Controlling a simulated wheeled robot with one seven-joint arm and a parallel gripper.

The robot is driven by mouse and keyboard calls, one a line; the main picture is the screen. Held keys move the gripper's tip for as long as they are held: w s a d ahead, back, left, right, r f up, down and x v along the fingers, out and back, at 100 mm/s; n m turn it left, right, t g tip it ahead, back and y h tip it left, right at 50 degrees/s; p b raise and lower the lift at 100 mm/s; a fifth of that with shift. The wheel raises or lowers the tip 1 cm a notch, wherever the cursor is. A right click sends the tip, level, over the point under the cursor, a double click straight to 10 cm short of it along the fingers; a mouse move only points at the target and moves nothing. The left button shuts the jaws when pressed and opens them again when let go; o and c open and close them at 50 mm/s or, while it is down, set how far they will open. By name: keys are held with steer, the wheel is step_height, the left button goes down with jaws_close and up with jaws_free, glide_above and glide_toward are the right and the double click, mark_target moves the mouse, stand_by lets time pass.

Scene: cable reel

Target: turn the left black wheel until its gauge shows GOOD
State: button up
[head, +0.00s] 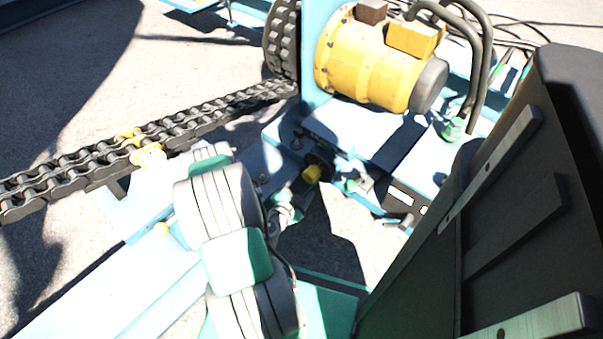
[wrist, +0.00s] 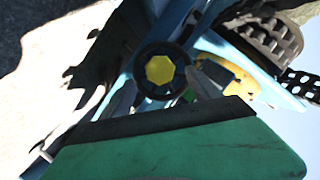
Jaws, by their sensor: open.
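A black wheel (wrist: 143,72) with a yellow hub faces the camera near the middle of the wrist view. In the head view the black wheel (head: 318,160) shows small, with its yellow hub turned toward my arm. My gripper (head: 286,207) is just below and left of the wheel in the head view, partly hidden by my own arm. It is open, and no thing shows held in it. Contact between the fingers and the wheel cannot be told. No gauge face can be read in either view, and a second wheel cannot be made out.
A yellow motor (head: 365,60) stands on the light blue frame behind the wheel. A heavy chain (head: 90,165) runs from the left to a sprocket (head: 283,40). Dark hoses (head: 478,60) rise at the right. Bare ground shows at the far left.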

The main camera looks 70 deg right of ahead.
mark_target(308, 179)
steer(key=b+x, duration=0.1)
steer(key=x, duration=0.6)
steer(key=shift+s+d+b, duration=0.15)
steer(key=shift+d+b, duration=0.15)
steer(key=shift+b, duration=0.05)
steer(key=shift+c, duration=0.3)
jaws_close()
